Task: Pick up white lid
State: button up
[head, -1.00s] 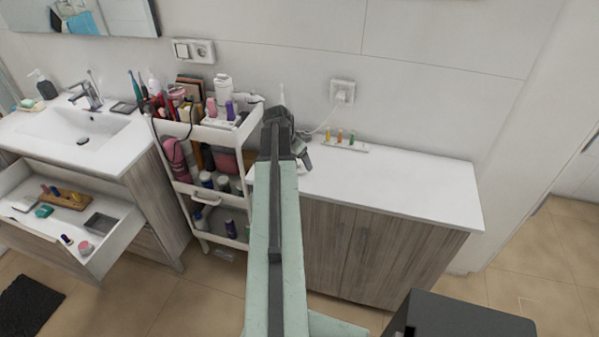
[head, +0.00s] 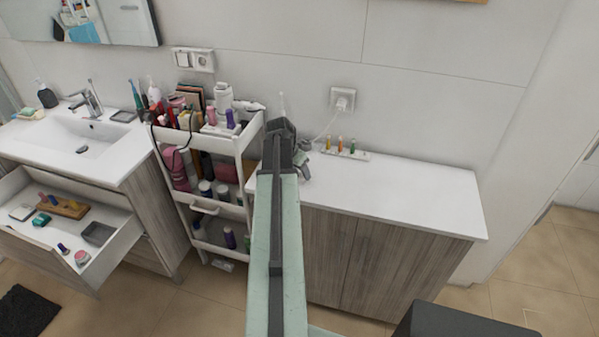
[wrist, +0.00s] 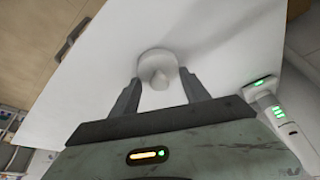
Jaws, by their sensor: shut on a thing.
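The white lid (wrist: 156,62) is a short pale cylinder, seen in the wrist view between my fingertips above the white countertop. My gripper (wrist: 160,84) is shut on it, with one dark finger on each side. I cannot tell whether the lid still touches the counter. In the head view my gripper (head: 303,165) is over the left end of the counter, partly hidden behind my own arm, and the lid cannot be made out there.
A white device with green lights (wrist: 275,112) is close to my gripper's right in the wrist view. A rack of small coloured bottles (head: 343,152) stands at the counter's back. A loaded cart (head: 240,140) stands left. The counter's right part (head: 420,195) is clear.

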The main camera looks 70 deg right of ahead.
notch_tip(320, 180, up, 3)
jog(key=p, duration=0.3)
jog(key=shift+r, duration=0.2)
jog(key=shift+w+a+r, duration=0.15)
jog(key=shift+a+r, duration=0.05)
jog(key=shift+a, duration=0.1)
jog(key=w+a+r+p, duration=0.1)
jog(key=w+a, duration=0.7)
jog(key=a, duration=0.5)
